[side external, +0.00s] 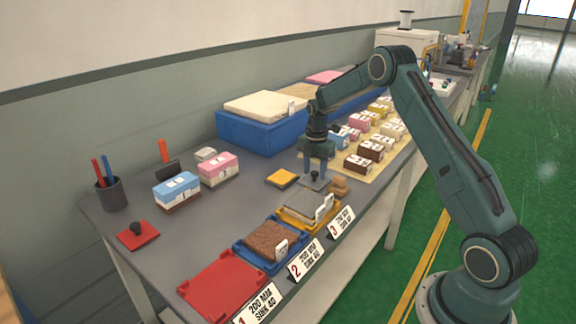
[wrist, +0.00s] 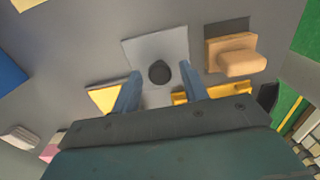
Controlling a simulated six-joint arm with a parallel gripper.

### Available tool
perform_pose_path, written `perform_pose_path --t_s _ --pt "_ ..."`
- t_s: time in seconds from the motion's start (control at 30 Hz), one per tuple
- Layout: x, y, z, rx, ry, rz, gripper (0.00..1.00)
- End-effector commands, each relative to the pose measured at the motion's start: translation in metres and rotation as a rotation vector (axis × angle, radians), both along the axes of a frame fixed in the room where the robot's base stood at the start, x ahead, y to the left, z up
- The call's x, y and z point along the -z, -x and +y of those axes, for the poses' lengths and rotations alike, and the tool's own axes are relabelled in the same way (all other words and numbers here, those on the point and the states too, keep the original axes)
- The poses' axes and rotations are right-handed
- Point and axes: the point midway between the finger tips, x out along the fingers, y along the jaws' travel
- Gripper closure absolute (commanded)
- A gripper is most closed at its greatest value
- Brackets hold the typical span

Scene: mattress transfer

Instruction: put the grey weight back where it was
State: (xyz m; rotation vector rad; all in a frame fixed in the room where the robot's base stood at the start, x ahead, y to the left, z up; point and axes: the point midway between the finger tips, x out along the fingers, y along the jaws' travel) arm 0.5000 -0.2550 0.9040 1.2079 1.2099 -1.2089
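The grey weight (wrist: 143,51) is a flat grey plate with a round black knob. It lies on the grey table, and in the side view it (side external: 319,186) is below my gripper (side external: 316,169). In the wrist view my gripper (wrist: 160,69) has its two blue fingers apart, one on each side of the knob. A gap shows between the knob and each finger, so the gripper is open and not holding the weight. The near part of the plate is partly hidden by the fingers and the gripper body.
A tan block (side external: 340,187) sits close right of the weight, a yellow square (side external: 282,178) close left. Red (side external: 222,287), blue (side external: 240,246) and yellow (side external: 289,217) trays line the front edge. A red plate with a black knob (side external: 138,235) lies far left. Small boxes stand behind.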

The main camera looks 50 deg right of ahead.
Motion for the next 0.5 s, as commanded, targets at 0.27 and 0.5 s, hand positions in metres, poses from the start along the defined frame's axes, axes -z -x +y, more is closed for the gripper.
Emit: perform_pose_path --t_s 0.27,0.5 --pt "-0.001 0.000 0.000 0.000 0.000 0.000 0.56" --pt "-0.015 0.000 0.000 0.000 0.000 -0.001 0.56"
